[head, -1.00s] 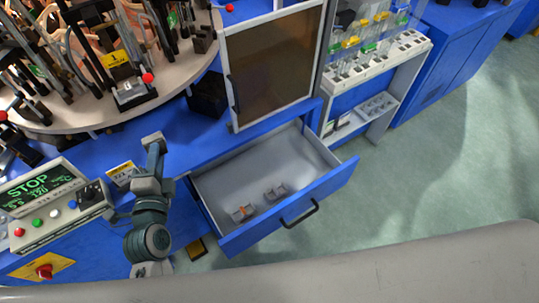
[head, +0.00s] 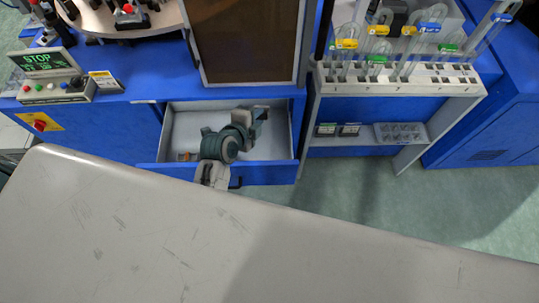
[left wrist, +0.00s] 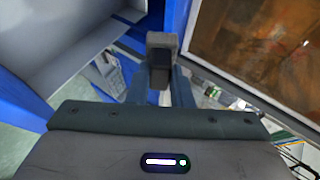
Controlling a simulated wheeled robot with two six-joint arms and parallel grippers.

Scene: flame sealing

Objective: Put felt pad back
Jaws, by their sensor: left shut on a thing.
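My left gripper (head: 257,122) is over the open drawer (head: 182,122) in the head view. In the left wrist view the gripper (left wrist: 161,75) is shut on a small grey and dark block (left wrist: 162,45), which I take to be the felt pad. The fingers and arm hide much of it, and its material cannot be made out. The drawer is grey inside with a blue front. A small item with an orange mark (head: 187,156) lies in it, partly behind my arm. Whether the held block touches the drawer is unclear. My right gripper is out of view.
A framed brown panel (head: 245,40) stands just above the drawer. To the right is a grey rack (head: 400,78) with glass tubes and a lower shelf (head: 360,145). A control box reading STOP (head: 45,65) is at left. Green floor at right is clear.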

